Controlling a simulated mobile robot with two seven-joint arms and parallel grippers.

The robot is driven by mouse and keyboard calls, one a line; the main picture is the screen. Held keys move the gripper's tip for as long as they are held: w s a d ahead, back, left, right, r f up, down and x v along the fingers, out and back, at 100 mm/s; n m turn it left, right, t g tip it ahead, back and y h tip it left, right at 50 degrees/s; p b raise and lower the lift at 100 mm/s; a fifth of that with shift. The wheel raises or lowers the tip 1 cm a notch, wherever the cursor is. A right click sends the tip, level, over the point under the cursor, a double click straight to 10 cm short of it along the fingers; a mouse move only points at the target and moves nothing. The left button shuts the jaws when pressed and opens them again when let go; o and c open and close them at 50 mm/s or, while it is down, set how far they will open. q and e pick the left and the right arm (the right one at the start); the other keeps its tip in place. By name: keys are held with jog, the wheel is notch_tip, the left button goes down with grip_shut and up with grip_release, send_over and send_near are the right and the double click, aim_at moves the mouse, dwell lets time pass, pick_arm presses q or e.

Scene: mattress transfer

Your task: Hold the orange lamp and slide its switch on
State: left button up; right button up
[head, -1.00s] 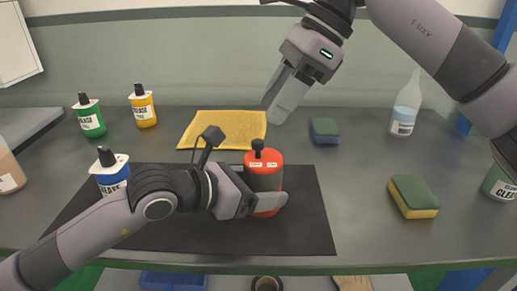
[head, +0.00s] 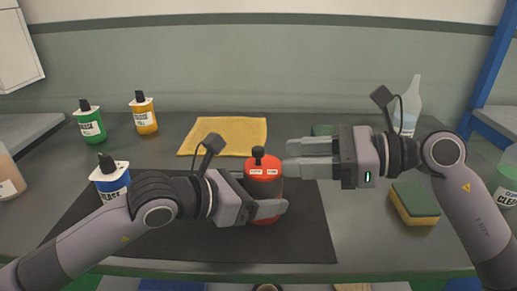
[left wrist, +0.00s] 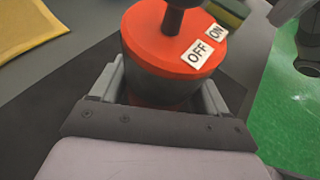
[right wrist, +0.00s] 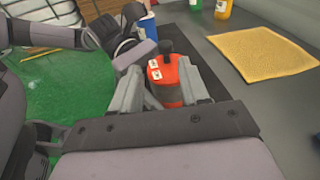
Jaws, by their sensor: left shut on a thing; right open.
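The orange lamp (head: 264,178) stands upright on the black mat (head: 312,235), with an orange-red top, a dark band and a black knob switch (head: 258,153). In the left wrist view, the lamp's top (left wrist: 178,40) bears OFF and ON labels, with the knob's stem between me and the far rim. My left gripper (head: 262,207) is shut around the lamp's body, one finger on each side. My right gripper (head: 300,157) is open and level, just right of the lamp's top, fingers pointing at it. In the right wrist view, the lamp (right wrist: 172,80) shows between the fingertips.
A yellow cloth (head: 225,136) lies behind the lamp. Green (head: 89,122), yellow (head: 143,113) and blue (head: 112,178) bottles stand to the left. A green-yellow sponge (head: 415,203) lies at right, near a clear bottle (head: 412,100). Another sponge is partly hidden behind my right gripper.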

aim_at(259, 148)
jog(key=shift+s+d+m+t+y, duration=0.5)
jog(key=shift+s+d+m+t, duration=0.7)
jog(key=shift+d+t, duration=0.65)
jog(key=x, duration=1.1)
jog(key=shift+w+a+f, duration=0.25)
grip_shut()
